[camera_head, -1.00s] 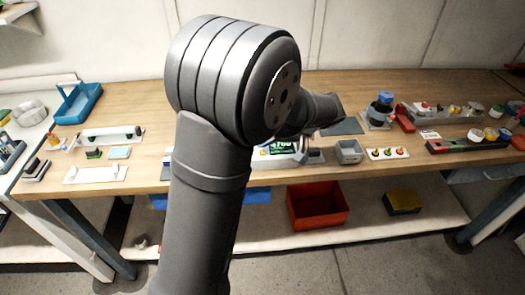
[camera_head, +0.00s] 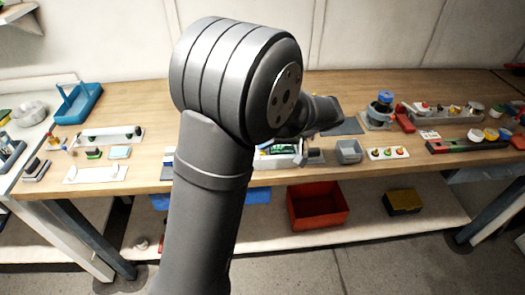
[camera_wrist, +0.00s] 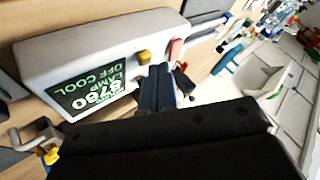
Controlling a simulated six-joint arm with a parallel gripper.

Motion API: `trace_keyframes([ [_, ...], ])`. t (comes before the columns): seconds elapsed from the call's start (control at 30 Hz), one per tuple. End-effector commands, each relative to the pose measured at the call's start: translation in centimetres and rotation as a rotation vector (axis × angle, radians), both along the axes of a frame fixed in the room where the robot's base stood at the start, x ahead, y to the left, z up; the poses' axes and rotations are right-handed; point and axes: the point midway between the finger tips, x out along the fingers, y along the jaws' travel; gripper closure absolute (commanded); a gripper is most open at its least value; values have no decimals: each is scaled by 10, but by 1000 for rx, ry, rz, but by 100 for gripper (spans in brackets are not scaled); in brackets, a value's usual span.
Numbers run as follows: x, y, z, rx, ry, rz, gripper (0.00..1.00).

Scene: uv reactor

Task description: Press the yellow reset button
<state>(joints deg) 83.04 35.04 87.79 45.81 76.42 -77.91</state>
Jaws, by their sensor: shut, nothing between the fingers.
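The reactor's control box is pale, with a dark display (camera_wrist: 92,92) in green text reading LAMP, OFF, COOL and a number. In the wrist view the yellow button (camera_wrist: 143,57) stands on its face next to a red-pink button (camera_wrist: 176,48). My gripper (camera_wrist: 154,70) is shut and empty, its tips just below and right of the yellow button in the picture. I cannot tell whether they touch it. In the head view the control box (camera_head: 262,163) is partly hidden behind my arm, and the buttons and fingertips cannot be made out.
A red bin (camera_head: 318,205) sits on the lower shelf.

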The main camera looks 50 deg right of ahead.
Motion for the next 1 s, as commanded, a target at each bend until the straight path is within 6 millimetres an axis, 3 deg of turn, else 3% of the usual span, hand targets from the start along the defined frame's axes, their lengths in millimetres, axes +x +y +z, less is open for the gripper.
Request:
trace_keyframes([
  [1.0,0,0,-9,1,0,-1,100],
])
